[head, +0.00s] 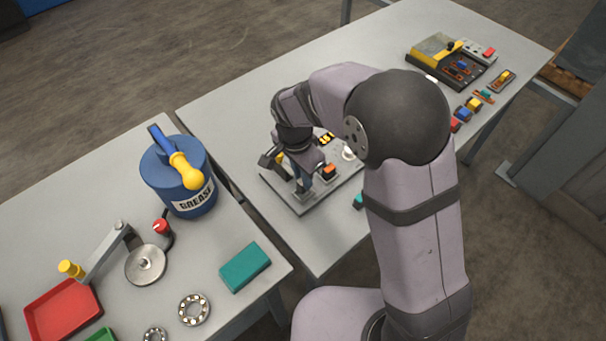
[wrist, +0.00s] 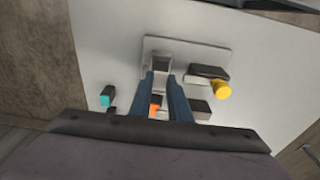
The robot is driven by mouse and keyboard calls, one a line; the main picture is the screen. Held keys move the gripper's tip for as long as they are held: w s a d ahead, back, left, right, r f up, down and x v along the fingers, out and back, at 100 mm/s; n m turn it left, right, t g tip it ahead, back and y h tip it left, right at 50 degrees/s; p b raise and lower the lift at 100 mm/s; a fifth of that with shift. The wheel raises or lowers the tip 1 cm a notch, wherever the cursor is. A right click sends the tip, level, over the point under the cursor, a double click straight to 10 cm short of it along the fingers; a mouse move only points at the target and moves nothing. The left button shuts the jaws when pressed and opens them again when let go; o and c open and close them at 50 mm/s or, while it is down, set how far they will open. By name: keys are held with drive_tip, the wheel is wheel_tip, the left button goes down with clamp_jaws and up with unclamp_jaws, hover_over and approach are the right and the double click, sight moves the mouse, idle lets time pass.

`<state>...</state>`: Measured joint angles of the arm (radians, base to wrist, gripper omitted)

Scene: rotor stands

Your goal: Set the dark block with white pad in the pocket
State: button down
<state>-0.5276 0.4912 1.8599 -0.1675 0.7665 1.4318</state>
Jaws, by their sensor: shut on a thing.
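My gripper (wrist: 161,77) points down over a light grey plate (wrist: 215,50), and its two blue fingers are closed around a small piece. The piece, the dark block with white pad (wrist: 161,63), shows as a dark top with a paler part at the fingertips. In the head view my gripper (head: 303,184) is low over the near left part of the plate (head: 304,207). The fingers hide most of the block there. The pocket cannot be made out clearly, and I cannot tell whether the block touches the plate.
A dark block with a yellow knob (wrist: 221,90) stands beside the fingers. An orange-topped dark piece (head: 329,170) and a white round part (head: 348,153) are close by. A teal-ended piece (wrist: 105,99) lies off the plate. A blue grease can (head: 180,180) stands on the left table.

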drive_tip(key=shift+f+b, duration=1)
drive_tip(key=shift+f, duration=0.4)
idle(1.6)
drive_tip(key=c, duration=1.1)
unclamp_jaws()
drive_tip(key=shift+w+a+r, duration=0.1)
drive_tip(key=shift+w+r, duration=0.05)
drive_tip(key=shift+r, duration=0.1)
drive_tip(key=shift+w+r+p, duration=0.1)
drive_tip(key=shift+r+p, duration=0.25)
drive_tip(key=shift+p, duration=0.05)
drive_tip(key=shift+s+r+p, duration=0.15)
drive_tip(key=shift+r+p, duration=1.25)
drive_tip(key=shift+r, duration=0.3)
drive_tip(key=shift+s+r+p, duration=0.1)
drive_tip(key=shift+r+p, duration=1.25)
drive_tip(key=shift+r, duration=0.35)
